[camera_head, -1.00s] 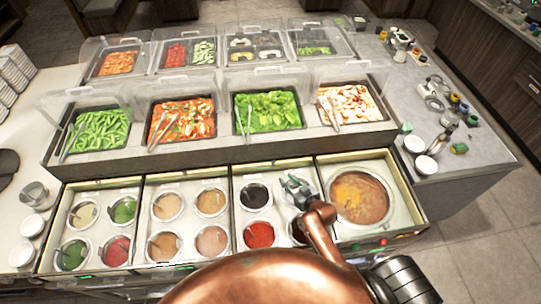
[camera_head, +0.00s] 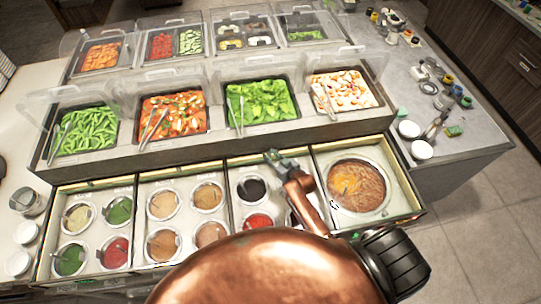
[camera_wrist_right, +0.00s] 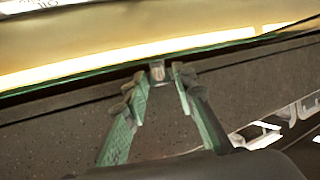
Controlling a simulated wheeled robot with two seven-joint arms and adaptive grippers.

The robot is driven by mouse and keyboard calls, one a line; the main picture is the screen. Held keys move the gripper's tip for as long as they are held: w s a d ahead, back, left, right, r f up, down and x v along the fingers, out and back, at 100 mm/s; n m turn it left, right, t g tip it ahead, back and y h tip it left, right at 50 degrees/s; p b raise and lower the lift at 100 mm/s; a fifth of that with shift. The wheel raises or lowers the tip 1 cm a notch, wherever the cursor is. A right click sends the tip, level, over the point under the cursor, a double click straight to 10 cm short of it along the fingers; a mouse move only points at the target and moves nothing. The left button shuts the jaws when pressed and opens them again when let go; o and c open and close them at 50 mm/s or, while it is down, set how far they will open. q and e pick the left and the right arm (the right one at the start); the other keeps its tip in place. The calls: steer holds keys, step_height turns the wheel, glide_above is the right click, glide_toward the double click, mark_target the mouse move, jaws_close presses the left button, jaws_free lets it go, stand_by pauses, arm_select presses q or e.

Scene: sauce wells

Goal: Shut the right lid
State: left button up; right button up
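The front drawer section holds several open sauce wells in pale compartments, and a large round well of brown soup (camera_head: 357,188) sits in the rightmost one. Clear lids stand tilted up over the food pans behind; the rightmost front-row lid (camera_head: 343,68) is raised above a pan of pale food. I cannot tell which lid is the task's right lid. My right gripper (camera_head: 275,156) is near the back edge of the third compartment, left of the soup well. In the right wrist view my right gripper (camera_wrist_right: 160,78) has its fingers apart, with a small grey piece (camera_wrist_right: 157,70) at the gap.
A grey counter (camera_head: 455,110) at the right carries white bowls (camera_head: 408,129) and small jars. A pale gold strip (camera_wrist_right: 120,55) crosses the top of the right wrist view, with a dark speckled surface below. My copper-coloured arm hides the front of the middle compartments.

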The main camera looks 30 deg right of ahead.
jaws_close()
stand_by(0.3)
stand_by(0.3)
